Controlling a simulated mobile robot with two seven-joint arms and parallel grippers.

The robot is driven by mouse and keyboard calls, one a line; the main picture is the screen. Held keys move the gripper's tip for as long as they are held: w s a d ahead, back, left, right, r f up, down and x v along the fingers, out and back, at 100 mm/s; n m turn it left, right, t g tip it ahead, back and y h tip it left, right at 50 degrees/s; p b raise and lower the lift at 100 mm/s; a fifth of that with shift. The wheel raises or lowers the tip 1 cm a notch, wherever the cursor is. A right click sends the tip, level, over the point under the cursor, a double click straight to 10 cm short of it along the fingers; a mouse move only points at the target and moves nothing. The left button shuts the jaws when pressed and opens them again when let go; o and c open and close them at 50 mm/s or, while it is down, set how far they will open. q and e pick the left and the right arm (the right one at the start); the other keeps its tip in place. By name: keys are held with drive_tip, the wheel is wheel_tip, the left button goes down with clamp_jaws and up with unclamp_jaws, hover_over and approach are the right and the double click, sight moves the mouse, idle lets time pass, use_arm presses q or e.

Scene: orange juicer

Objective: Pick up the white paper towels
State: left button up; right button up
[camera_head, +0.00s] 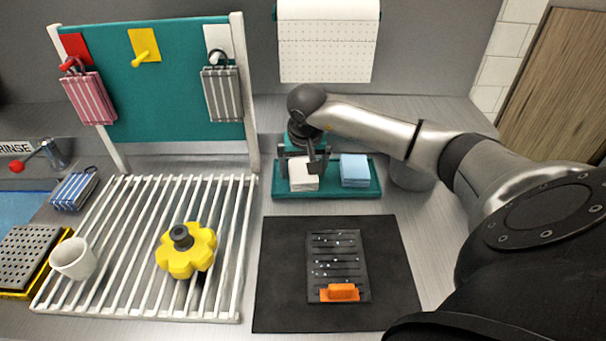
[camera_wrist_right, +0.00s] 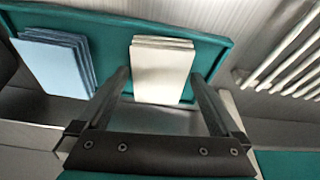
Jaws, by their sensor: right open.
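The white paper towels (camera_head: 304,175) are a small folded stack on the left side of a teal tray (camera_head: 328,194). In the right wrist view the white stack (camera_wrist_right: 162,70) lies ahead of and between the two fingers. My right gripper (camera_head: 304,168) is over the white stack, pointing down. In the right wrist view the gripper (camera_wrist_right: 160,92) is open, with one finger on each side of the stack's near end. Whether the fingers touch the stack I cannot tell. My left gripper is in neither view.
A blue towel stack (camera_head: 355,170) sits beside the white one on the tray. A black mat (camera_head: 275,280) with a grater (camera_head: 337,255) lies in front. A white rack (camera_head: 120,240) with a yellow knob-shaped thing (camera_head: 188,250) and white cup (camera_head: 74,259) is at left.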

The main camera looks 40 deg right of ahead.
sight(303, 171)
drive_tip(key=shift+f, duration=0.25)
idle(0.3)
drive_tip(key=shift+c, duration=0.4)
drive_tip(key=c, duration=1.1)
drive_tip(key=shift+r, duration=0.1)
drive_tip(key=shift+r, duration=0.3)
wheel_tip(303, 171, up, 20)
drive_tip(key=shift+f+p, duration=0.1)
drive_tip(key=shift+p, duration=1.15)
